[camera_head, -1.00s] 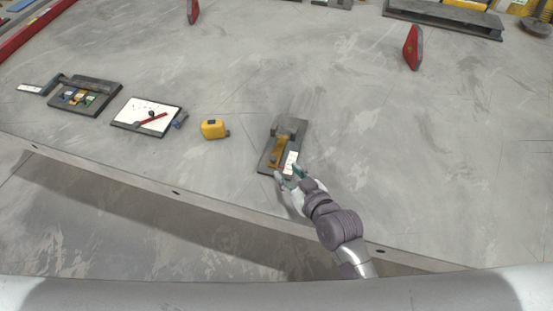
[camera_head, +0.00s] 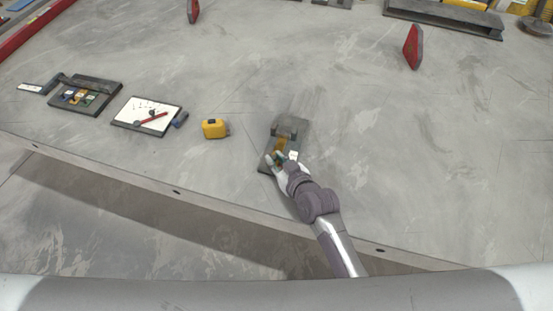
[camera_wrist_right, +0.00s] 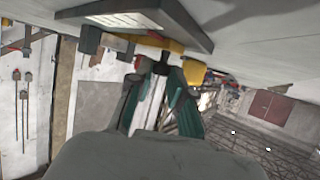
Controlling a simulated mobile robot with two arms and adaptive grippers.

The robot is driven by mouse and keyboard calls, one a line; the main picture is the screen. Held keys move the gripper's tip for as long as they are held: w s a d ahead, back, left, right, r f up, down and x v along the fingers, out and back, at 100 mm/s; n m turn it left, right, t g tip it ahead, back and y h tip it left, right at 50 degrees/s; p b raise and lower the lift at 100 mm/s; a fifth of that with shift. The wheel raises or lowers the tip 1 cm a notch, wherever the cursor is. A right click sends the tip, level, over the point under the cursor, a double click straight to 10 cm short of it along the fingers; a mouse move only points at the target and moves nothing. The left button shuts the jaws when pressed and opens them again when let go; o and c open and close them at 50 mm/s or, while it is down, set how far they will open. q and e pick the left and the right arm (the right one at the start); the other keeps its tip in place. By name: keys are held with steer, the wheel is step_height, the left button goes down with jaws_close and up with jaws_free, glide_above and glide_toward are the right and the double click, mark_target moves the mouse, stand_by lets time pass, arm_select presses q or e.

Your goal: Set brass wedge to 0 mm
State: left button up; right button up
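The brass wedge (camera_head: 281,143) sits in a dark grey positioner fixture (camera_head: 297,123) near the table's front edge. A small white label (camera_head: 294,154) lies at the fixture's right side. My right gripper (camera_head: 276,158) is at the wedge's near end and hides part of it. In the right wrist view, the teal fingers of the gripper (camera_wrist_right: 160,80) are apart, with their tips close to the brass wedge (camera_wrist_right: 158,42). Contact cannot be made out. The white label (camera_wrist_right: 125,20) shows on the fixture there, but its marks are unreadable. My left gripper is not in view.
A yellow tape measure (camera_head: 215,129) lies left of the fixture. Further left are a white board with a red pen (camera_head: 147,112) and a dark tray (camera_head: 104,90) with small parts. A red upright piece (camera_head: 413,47) stands at the back right. The table right of the fixture is clear.

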jaws_close()
steer(key=shift+s+a+r+p, duration=0.1)
steer(key=shift+s+a+p, duration=0.15)
steer(key=shift+s+p, duration=0.65)
steer(key=shift+f, duration=0.2)
steer(key=o, duration=0.6)
jaws_free()
steer(key=shift+s+r, duration=0.1)
steer(key=v, duration=1.2)
steer(key=shift+d, duration=0.1)
